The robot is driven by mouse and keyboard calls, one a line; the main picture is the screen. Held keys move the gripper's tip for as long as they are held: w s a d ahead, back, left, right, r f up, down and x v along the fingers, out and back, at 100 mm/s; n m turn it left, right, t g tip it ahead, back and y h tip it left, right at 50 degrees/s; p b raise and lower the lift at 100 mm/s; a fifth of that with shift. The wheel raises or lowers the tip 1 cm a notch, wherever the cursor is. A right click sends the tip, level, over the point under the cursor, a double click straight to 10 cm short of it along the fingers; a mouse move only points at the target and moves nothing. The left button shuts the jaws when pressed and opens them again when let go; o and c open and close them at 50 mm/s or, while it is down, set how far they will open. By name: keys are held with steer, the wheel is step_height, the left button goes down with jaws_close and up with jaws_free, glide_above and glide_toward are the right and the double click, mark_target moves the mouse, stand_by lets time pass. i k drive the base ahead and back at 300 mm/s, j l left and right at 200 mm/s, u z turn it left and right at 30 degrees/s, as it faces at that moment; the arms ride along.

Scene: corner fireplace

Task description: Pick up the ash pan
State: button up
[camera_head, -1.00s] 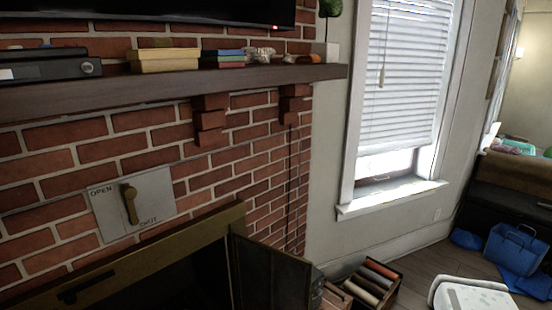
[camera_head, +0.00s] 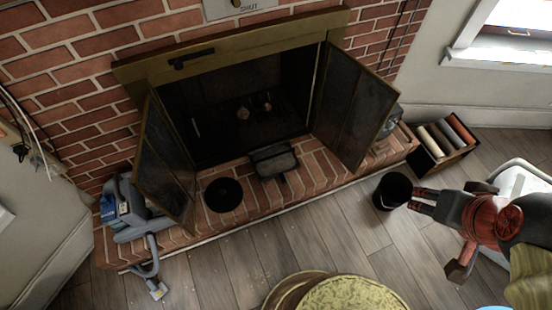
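A dark, boxy pan with a short handle, which looks like the ash pan (camera_head: 273,160), sits on the brick hearth in front of the open firebox. My gripper (camera_head: 411,198) is at the right, above the wooden floor and pointing left. Its two dark fingers look parted, with nothing seen between them. It is well to the right of the pan, and its tips are close to a black bucket (camera_head: 388,194); I cannot tell whether they touch it.
The fireplace doors stand open on the left (camera_head: 165,165) and right (camera_head: 354,105) of the pan. A round black disc (camera_head: 223,194) lies on the hearth (camera_head: 320,170). A vacuum-like device (camera_head: 130,212) stands at left, a crate of rolls (camera_head: 442,145) at right, a round patterned top (camera_head: 350,294) in front.

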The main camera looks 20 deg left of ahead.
mark_target(274, 160)
steer(key=i+j, duration=0.1)
steer(key=i, duration=0.3)
steer(key=i+j, duration=0.1)
steer(key=i, duration=0.3)
steer(key=i+u, duration=0.2)
steer(key=u, duration=0.2)
steer(key=i+u, duration=0.2)
steer(key=u, duration=0.2)
steer(key=i+u, duration=0.2)
steer(key=u, duration=1.25)
